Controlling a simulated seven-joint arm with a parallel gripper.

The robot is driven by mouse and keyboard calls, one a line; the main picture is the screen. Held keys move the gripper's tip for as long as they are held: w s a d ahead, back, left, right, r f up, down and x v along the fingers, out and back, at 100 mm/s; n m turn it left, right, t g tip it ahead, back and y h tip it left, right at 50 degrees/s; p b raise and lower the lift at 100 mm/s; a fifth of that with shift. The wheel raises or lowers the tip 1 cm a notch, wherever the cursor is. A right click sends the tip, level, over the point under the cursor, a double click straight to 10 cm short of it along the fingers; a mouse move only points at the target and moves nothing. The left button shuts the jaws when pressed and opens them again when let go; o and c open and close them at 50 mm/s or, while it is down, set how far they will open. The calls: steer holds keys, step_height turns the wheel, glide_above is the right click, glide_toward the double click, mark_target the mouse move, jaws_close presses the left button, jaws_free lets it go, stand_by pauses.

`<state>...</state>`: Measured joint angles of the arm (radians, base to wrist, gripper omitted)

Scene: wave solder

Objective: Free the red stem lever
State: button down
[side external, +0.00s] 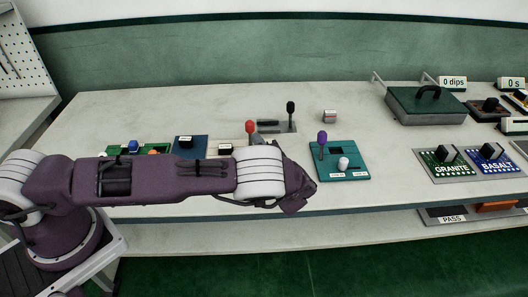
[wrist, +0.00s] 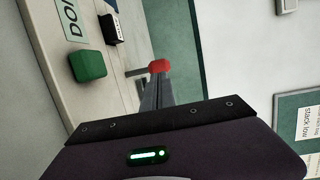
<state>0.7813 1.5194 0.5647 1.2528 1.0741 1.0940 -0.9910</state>
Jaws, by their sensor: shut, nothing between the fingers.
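The red stem lever (side external: 250,128) stands on the bench with its red knob up, just behind my arm in the side view. The lower part of the lever is hidden by the arm. In the wrist view the red knob (wrist: 159,66) is at the tips of my gripper (wrist: 157,82), with a grey stem running left from it. The fingers are shut together and hold nothing. Whether they touch the knob I cannot tell. In the side view my gripper is hidden behind my arm.
A black-knobbed lever (side external: 291,107) stands behind and to the right. A teal panel (side external: 352,173) with a purple-knobbed lever (side external: 322,137) is to the right. A green block (wrist: 87,66) and a black block (wrist: 112,29) lie left in the wrist view. A lidded green box (side external: 427,105) stands farther right.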

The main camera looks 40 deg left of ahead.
mark_target(253, 126)
steer(key=shift+x, duration=1.9)
steer(key=shift+w+a+r+h, duration=0.25)
steer(key=shift+r+h, duration=0.05)
steer(key=shift+h, duration=0.1)
steer(key=shift+w+a+r+m+g+h, duration=0.25)
steer(key=shift+w+a+g+h, duration=0.3)
steer(key=shift+g+h, duration=0.35)
steer(key=shift+w+a, duration=0.4)
steer(key=shift+d+f, duration=0.1)
